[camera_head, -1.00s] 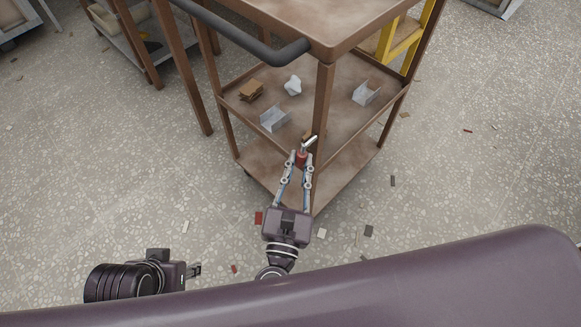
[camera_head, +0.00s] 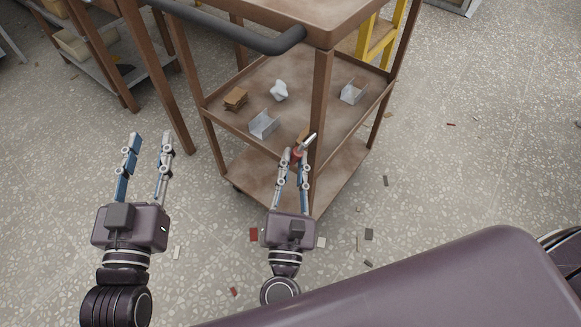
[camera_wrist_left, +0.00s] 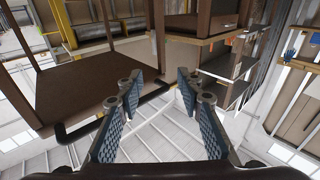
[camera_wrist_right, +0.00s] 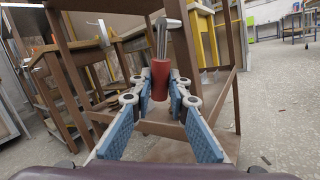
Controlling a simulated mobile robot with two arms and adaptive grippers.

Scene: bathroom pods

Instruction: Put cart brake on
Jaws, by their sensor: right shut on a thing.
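The brown cart (camera_head: 235,172) stands ahead of me, with shelves and a dark push handle (camera_head: 240,37). The brake lever has a red grip and a metal rod; in the head view its rod (camera_head: 309,142) shows beside the near corner post. My right gripper (camera_head: 294,158) is shut on the lever's red grip, which shows clearly in the right wrist view (camera_wrist_right: 160,80), upright between the fingers. My left gripper (camera_head: 151,140) is open and empty, left of the cart and apart from it. The left wrist view shows its spread fingers (camera_wrist_left: 162,92) with the handle beyond.
The cart's middle shelf holds a brown block stack (camera_head: 236,98), a white lumpy piece (camera_head: 279,90) and two grey brackets (camera_head: 263,124). Another shelved unit (camera_head: 100,85) stands at the left. The speckled floor is open on the right, with small scraps.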

